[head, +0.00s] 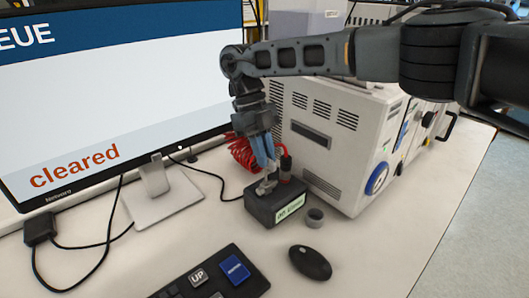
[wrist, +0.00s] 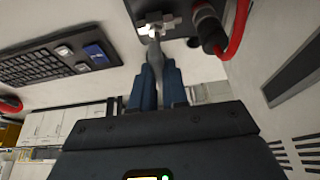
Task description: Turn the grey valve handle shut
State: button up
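The grey valve handle (head: 266,186) stands on top of a small dark box (head: 276,205) with a pale green label, on the desk in front of the white machine. In the wrist view, the handle (wrist: 156,48) rises from a light metal fitting and runs between my blue fingers. My gripper (head: 264,166) points down at the box, and its fingers (wrist: 158,74) appear closed on the handle from both sides. The upper end of the handle is hidden between the fingers.
A black plug with a red coiled hose (head: 243,152) stands right beside the handle. The white machine (head: 340,140) is close on the right. A monitor (head: 110,90) is at the left. A grey cup (head: 315,217), a mouse (head: 310,262) and a keyboard (head: 215,280) lie in front.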

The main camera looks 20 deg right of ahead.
aim_at(271, 159)
jog(key=o, duration=0.5)
jog(key=shift+f, duration=0.15)
jog(key=shift+c, duration=0.2)
jog(key=shift+r, duration=0.6)
notch_tip(271, 159, up, 3)
jog(key=shift+d+r+b, duration=0.1)
jog(key=shift+b, duration=0.6)
jog(key=s+d+r+b, duration=0.2)
jog(key=s+d+r, duration=0.4)
jog(key=d, duration=0.3)
jog(key=shift+d+r, duration=0.35)
jog(key=shift+d, duration=0.05)
